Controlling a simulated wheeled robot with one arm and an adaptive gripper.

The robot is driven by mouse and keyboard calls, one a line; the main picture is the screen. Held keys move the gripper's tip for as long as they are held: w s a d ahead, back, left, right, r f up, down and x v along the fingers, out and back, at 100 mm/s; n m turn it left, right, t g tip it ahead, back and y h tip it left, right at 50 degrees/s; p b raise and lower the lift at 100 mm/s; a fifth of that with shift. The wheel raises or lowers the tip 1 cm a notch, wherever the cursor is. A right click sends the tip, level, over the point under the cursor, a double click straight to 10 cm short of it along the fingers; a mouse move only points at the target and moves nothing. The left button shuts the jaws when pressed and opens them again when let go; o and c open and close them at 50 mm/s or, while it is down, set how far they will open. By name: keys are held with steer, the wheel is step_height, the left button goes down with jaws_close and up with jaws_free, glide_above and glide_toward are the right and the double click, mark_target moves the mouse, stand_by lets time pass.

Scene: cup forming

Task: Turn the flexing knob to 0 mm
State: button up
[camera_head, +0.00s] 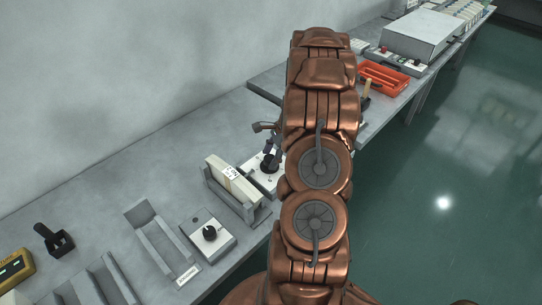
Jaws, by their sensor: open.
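A white control box (263,181) stands on the grey bench near the middle and is partly hidden behind my arm. My gripper (270,161) shows as dark parts over this box, and my arm hides much of it. It is open; I cannot tell whether it touches a knob there. A second white box (225,241) with a black round knob (210,233) stands nearer, left of my arm. I cannot read which knob is the flexing one or what either is set to.
A grey holder with a pale labelled block (232,180) stands just left of the gripper. An empty grey holder (160,246), a black-handled item (54,240) and a yellow device (13,269) are further left. An orange tray (384,78) lies at the back right.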

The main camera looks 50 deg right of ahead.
steer(key=c, duration=1.1)
steer(key=shift+f+n+b, duration=0.1)
steer(key=shift+n+b, duration=0.2)
steer(key=shift+b, duration=0.1)
steer(key=shift+w+d+f+n+g+b, duration=0.15)
steer(key=shift+n+g+b, duration=0.25)
steer(key=shift+n+b, duration=0.6)
steer(key=n+g+b, duration=0.1)
steer(key=n+b, duration=0.3)
steer(key=shift+g+b, duration=0.3)
steer(key=shift+g, duration=0.1)
steer(key=n+g+b, duration=0.1)
steer(key=n+b, duration=0.2)
steer(key=n, duration=0.1)
steer(key=shift+w+n+g+b, duration=0.1)
steer(key=shift+n+g+b, duration=0.3)
steer(key=shift+r+n+g+h+b, duration=0.2)
steer(key=shift+n+g+h+b, duration=0.25)
steer(key=shift+n+b, duration=0.9)
steer(key=shift+n+p, duration=0.3)
steer(key=shift+n, duration=0.25)
